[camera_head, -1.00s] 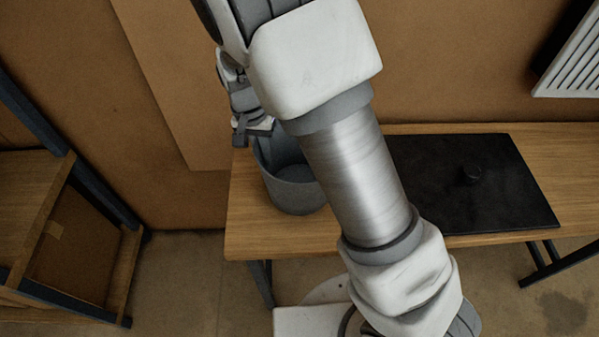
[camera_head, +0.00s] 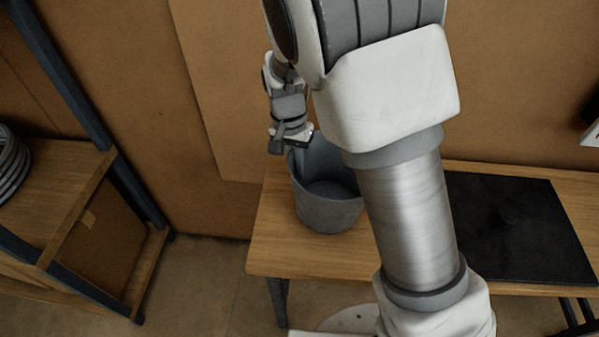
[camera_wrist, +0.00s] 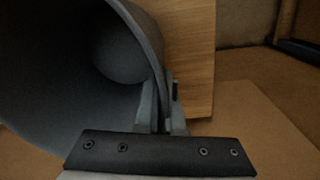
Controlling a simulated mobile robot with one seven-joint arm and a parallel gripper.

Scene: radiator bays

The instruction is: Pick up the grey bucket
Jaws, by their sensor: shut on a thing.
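The grey bucket (camera_head: 330,214) is over the left end of the wooden bench (camera_head: 266,248) in the head view, mouth up. I cannot tell whether its base touches the bench top. My gripper (camera_head: 292,148) is at the far left of its rim. In the wrist view the bucket (camera_wrist: 60,85) fills the left side, and my gripper (camera_wrist: 163,115) is shut on its rim, with the wall between the two fingers. My arm hides the area right of the bucket in the head view.
A black flat panel (camera_head: 515,230) lies on the right of the bench. A wooden shelf with dark posts (camera_head: 70,210) stands at left, with a grey coil (camera_head: 12,165) on it. A brown wall (camera_head: 225,60) is close behind. Floor shows between shelf and bench.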

